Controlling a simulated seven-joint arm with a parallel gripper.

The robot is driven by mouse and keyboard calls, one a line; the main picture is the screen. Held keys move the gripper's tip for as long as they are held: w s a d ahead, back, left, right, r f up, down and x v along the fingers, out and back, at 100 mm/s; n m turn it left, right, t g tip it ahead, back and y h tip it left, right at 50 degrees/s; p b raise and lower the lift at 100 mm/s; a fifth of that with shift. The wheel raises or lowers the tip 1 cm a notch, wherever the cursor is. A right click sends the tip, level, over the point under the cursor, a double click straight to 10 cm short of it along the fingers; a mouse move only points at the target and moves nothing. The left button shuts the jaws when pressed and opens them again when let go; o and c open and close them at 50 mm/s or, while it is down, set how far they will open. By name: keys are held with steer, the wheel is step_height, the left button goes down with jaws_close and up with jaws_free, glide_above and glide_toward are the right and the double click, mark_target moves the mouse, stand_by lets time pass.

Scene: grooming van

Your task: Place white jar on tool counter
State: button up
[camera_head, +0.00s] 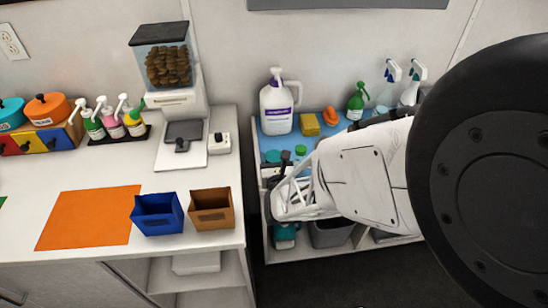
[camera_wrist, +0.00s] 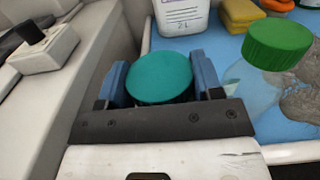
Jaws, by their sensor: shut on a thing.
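My gripper (camera_wrist: 160,84) is shut on a jar with a round teal lid (camera_wrist: 160,76), with one blue finger pad on each side of it. The jar's body is hidden below the lid and behind the gripper, so its white colour cannot be confirmed. In the head view the teal lid (camera_head: 272,156) shows at the left edge of the blue-topped counter (camera_head: 275,142), beyond my white hand. Whether the jar touches that surface cannot be told. A white counter (camera_head: 100,180) stands to the left across a narrow gap; neither counter is labelled as the tool counter.
A clear jar with a green lid (camera_wrist: 278,45) stands close to the right of my gripper. A white jug (camera_head: 277,106), yellow sponges (camera_head: 309,124) and spray bottles are behind. The white counter holds a feeder (camera_head: 163,70), blue bin (camera_head: 157,214), brown bin (camera_head: 211,209) and orange mat (camera_head: 90,217).

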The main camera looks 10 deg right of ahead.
steer(key=o, duration=1)
steer(key=shift+f, duration=0.1)
steer(key=shift+s, duration=6)
steer(key=shift+r, duration=0.2)
